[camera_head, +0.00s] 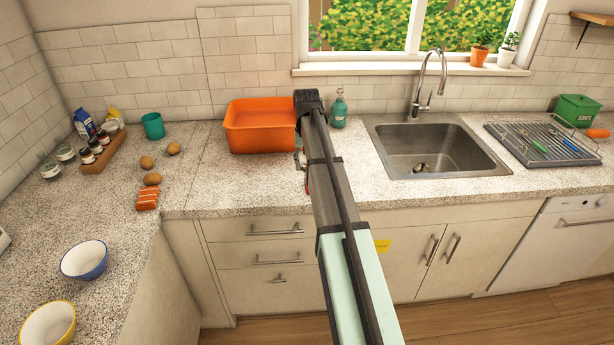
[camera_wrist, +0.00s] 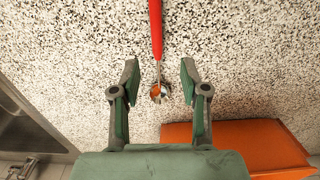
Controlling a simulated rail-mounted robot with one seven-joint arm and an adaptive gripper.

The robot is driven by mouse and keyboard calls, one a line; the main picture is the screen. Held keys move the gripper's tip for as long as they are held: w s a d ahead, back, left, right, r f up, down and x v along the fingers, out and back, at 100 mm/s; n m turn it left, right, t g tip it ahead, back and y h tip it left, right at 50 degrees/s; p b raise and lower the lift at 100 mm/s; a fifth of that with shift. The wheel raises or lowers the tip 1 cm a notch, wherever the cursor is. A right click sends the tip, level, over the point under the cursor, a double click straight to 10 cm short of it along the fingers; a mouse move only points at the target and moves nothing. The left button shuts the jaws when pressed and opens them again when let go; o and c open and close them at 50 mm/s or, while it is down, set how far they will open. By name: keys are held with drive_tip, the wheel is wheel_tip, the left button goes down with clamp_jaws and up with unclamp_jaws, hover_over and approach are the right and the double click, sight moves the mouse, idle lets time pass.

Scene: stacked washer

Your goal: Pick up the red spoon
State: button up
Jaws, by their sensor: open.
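The red spoon (camera_wrist: 156,30) lies on the speckled counter in the wrist view, its red handle at the top and its metal bowl between my fingers. My gripper (camera_wrist: 160,76) is open, with one finger on each side of the spoon near its neck and bowl. I cannot tell how high the fingers are above the counter. No contact with the spoon shows. In the head view my arm covers most of the spoon and gripper; only a bit of red (camera_head: 308,185) shows beside the arm.
An orange tub (camera_head: 262,126) stands close to my gripper, and also shows in the wrist view (camera_wrist: 255,148). A teal bottle (camera_head: 339,109) and the sink (camera_head: 435,148) lie to the right.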

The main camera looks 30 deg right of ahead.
drive_tip(key=shift+d+f+p, duration=0.2)
drive_tip(key=shift+f+p, duration=0.8)
drive_tip(key=shift+f, duration=1.85)
clamp_jaws()
